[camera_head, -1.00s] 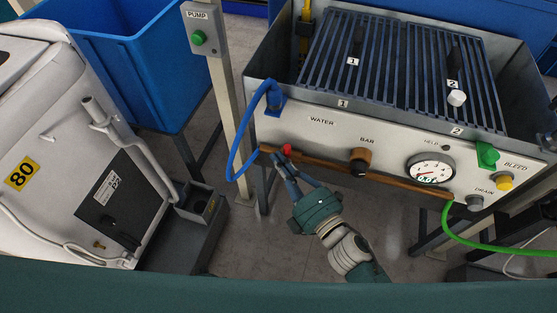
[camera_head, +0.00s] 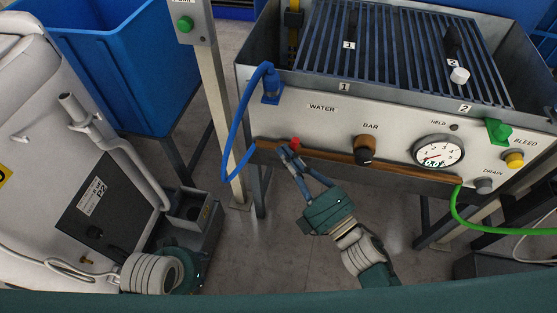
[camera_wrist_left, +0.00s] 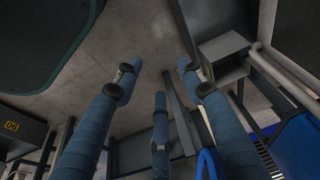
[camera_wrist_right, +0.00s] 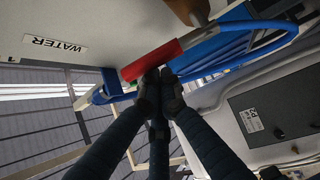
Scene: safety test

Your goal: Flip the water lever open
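The red water lever (camera_head: 295,143) is on the panel's lower edge, below the WATER label (camera_head: 322,107). In the right wrist view the lever's red grip (camera_wrist_right: 151,60) shows close up, beside blue tubing. My right gripper (camera_head: 287,153) has its fingertips at the lever. In the right wrist view the fingertips (camera_wrist_right: 160,92) are bunched together against or just beside the red grip; I cannot tell if they touch it. My left arm shows at the lower left of the head view. In the left wrist view my left gripper (camera_wrist_left: 160,82) has its fingers spread, with nothing between them.
A blue hose (camera_head: 231,125) loops beside the panel's left end. The BAR knob (camera_head: 365,150), gauge (camera_head: 438,152) and green hose (camera_head: 462,215) lie to the right. A post (camera_head: 215,100) with the pump button, a blue bin (camera_head: 120,80) and a white machine (camera_head: 40,130) stand left.

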